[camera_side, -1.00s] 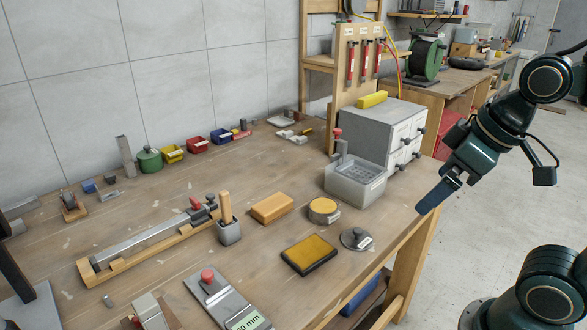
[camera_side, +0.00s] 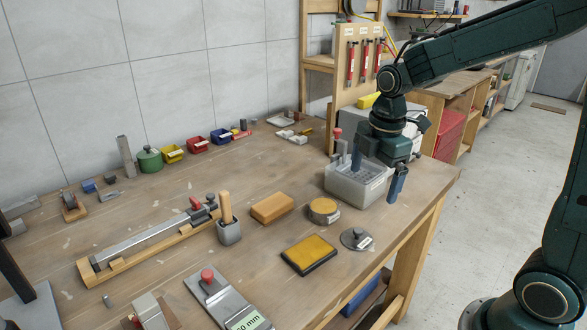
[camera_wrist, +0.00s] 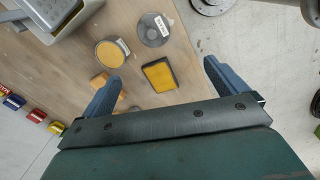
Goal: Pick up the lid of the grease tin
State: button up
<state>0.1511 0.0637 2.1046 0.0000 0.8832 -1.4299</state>
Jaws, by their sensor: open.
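The lid (camera_side: 357,239) is a flat grey disc with a small knob and a white label. It lies on the bench near the front right edge, apart from the round tin (camera_side: 323,211) with a yellow top. In the wrist view the lid (camera_wrist: 150,32) is near the top, right of the tin (camera_wrist: 110,54). My gripper (camera_side: 377,172) is above the right end of the bench, by the grey bin, behind and above the lid. Its blue fingers (camera_wrist: 162,72) are apart with nothing between them; the lid is beyond them.
A yellow pad in a dark tray (camera_side: 309,254) lies left of the lid in front. A tan block (camera_side: 272,208) lies left of the tin. The grey bin (camera_side: 345,190) stands close to my gripper. Bare bench surrounds the lid.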

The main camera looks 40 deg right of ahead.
jog(key=w+f+n, duration=0.1)
jog(key=w+d+f+n, duration=0.1)
jog(key=w+f+n+g, duration=0.1)
jog(key=f, duration=0.1)
jog(key=shift+d+f, duration=0.1)
jog(key=shift+d, duration=0.3)
jog(key=shift+f, duration=0.1)
send_over(358, 230)
jog(key=shift+f, duration=4.15)
jog(key=shift+f, duration=2.6)
jog(key=c, duration=1.1)
